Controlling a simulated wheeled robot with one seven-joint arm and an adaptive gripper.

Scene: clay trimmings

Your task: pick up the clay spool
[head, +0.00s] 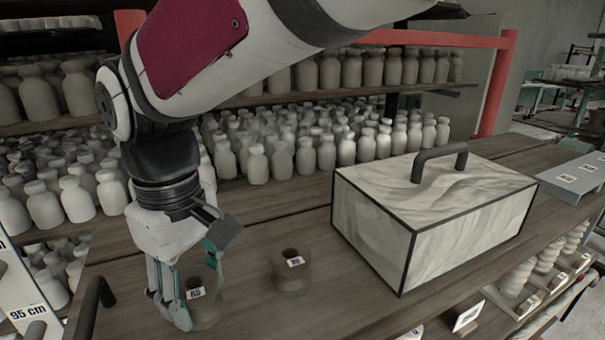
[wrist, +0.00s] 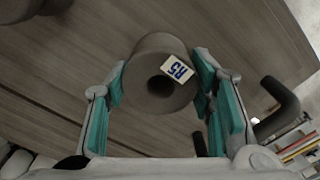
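A grey-brown clay spool (head: 207,309) stands upright on the wooden shelf board, with a hollow top and a white label. In the wrist view the same spool (wrist: 150,50) sits between the fingertips, its label reading R5. My gripper (head: 197,285) points down over it, with its teal-padded fingers on opposite sides. In the wrist view my gripper (wrist: 160,78) is spread about as wide as the spool; firm contact is not clear. A second, similar labelled spool (head: 291,271) stands apart to the right.
A marbled box (head: 385,245) with a dark handle stands farther right. Rows of pale bottles (head: 310,150) fill the shelves behind. A black curved handle (head: 90,308) rises close to the left of my gripper, also seen in the wrist view (wrist: 280,103). Bare board lies between the second spool and the box.

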